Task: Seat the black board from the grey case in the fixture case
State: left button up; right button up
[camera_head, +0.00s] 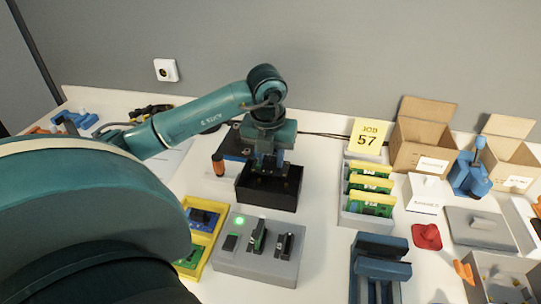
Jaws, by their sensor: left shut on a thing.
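My left gripper (268,164) points down at the open black case (270,192) near the middle of the table. It is shut on a dark thing, mostly hidden by the fingers and the case wall, so I cannot tell its shape or whether it touches the case. A grey case (228,262) stands in front, with a lit green lamp and dark upright parts in its top. I cannot make out which case is the fixture case, and no black board shows clearly. My right gripper is not in view.
A grey rack (352,218) of yellow-edged green boards stands right of the black case. A yellow tray (209,241) is left of the grey case. An orange-handled tool (218,165), a dark blue stand (380,268) and a red piece (426,236) are nearby. Open cartons (418,148) stand behind.

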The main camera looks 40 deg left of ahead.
aim_at(270, 170)
pick_arm(q)
jog(key=shift+f, duration=0.15)
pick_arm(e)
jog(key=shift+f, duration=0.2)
